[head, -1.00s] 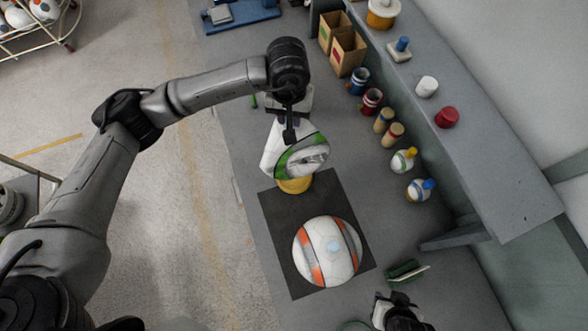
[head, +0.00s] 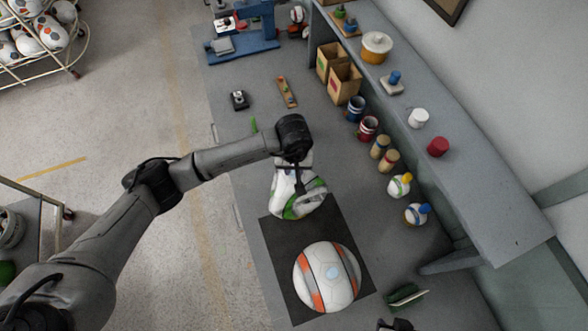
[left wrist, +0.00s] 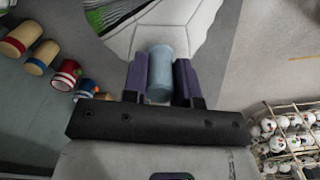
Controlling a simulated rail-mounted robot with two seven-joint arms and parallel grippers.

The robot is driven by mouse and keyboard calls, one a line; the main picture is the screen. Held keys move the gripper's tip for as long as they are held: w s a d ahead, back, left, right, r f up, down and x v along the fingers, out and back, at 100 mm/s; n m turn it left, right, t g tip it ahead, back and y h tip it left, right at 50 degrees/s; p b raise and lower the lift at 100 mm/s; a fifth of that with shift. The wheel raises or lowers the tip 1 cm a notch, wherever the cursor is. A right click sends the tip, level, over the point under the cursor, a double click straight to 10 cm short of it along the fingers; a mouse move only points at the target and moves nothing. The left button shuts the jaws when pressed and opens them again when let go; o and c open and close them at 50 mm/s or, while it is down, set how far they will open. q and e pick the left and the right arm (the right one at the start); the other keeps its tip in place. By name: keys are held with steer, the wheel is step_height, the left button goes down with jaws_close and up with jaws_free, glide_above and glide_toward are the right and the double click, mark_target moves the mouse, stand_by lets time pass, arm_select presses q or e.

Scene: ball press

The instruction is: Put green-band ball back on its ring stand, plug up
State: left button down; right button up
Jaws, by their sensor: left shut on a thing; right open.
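The green-band ball (head: 312,203) is white with a green band and hangs over the far edge of the dark mat (head: 268,245). My left gripper (left wrist: 160,80) is shut on a light blue cylindrical plug (left wrist: 160,65) that joins the ball. In the head view, my left gripper's wrist (head: 297,140) is just beyond the ball. The yellow ring stand is hidden now, apparently behind the ball; whether they touch cannot be told. My right gripper (head: 396,325) barely shows at the bottom edge; its fingers are hard to make out.
An orange-band ball (head: 345,291) sits on the mat, close in front of the green-band ball. A green brush (head: 405,296) lies to its right. Small balls, rolls and cans line the shelf wall (head: 368,127). The bench left of the mat is narrow but clear.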

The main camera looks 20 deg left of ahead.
arm_select(q)
step_height(320, 180, down, 2)
steer(key=shift+f, duration=0.15)
steer(key=shift+f+b, duration=0.3)
steer(key=shift+f, duration=0.05)
steer(key=c, duration=0.9)
jaws_free()
